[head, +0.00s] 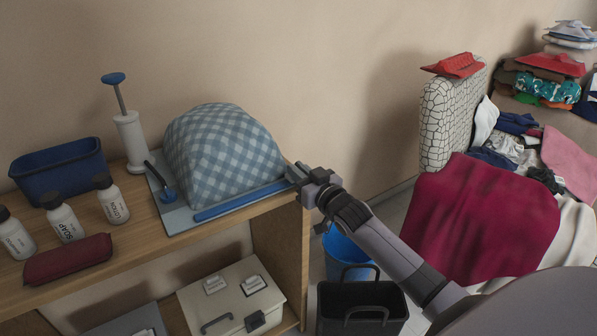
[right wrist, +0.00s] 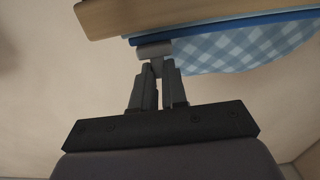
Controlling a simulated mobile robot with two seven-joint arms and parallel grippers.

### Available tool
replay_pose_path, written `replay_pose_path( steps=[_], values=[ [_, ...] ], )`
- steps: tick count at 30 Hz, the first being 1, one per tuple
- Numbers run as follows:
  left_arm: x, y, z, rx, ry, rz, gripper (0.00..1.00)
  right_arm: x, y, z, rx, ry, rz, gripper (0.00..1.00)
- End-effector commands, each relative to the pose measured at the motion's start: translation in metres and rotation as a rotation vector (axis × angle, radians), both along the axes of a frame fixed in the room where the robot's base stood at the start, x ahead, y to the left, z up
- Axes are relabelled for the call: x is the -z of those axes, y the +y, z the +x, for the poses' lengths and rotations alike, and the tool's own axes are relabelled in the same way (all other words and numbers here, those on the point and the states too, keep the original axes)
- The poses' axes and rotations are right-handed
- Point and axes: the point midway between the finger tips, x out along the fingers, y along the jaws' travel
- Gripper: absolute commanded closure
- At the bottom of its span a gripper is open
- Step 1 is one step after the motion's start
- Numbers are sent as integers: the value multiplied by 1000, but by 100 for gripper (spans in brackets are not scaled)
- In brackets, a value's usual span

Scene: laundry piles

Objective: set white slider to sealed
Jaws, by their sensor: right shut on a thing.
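A blue-and-white checked bag (head: 222,150) bulges on a pale board on the wooden shelf. A blue bar (head: 240,200) runs along its front edge. The white slider (right wrist: 153,50) looks light grey at the bar's edge in the right wrist view. My right gripper (head: 304,174) is at the right end of the bar, shut on the slider; its fingertips (right wrist: 158,68) meet at the slider in the wrist view. In the head view the gripper largely hides the slider. My left gripper is out of view.
A white hand pump (head: 130,140), a blue bin (head: 60,170), several bottles and a maroon pouch (head: 68,260) stand left of the bag. A beige box (head: 232,300) is below. A blue bucket (head: 345,250) and laundry piles (head: 485,215) are to the right.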

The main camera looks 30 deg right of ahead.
Motion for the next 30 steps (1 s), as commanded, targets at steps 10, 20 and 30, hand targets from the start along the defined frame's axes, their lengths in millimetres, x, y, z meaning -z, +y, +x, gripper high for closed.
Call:
replay_pose_path(
  steps=[10, 20, 30],
  values=[
    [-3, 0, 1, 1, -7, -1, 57, -1, -3, 0, 5, 0, -2, 61],
    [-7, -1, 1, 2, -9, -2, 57, 0, -3, -23, 5, 2, -2, 61],
    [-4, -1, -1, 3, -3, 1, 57, -1, -5, -63, 6, 1, -3, 61]
  ],
)
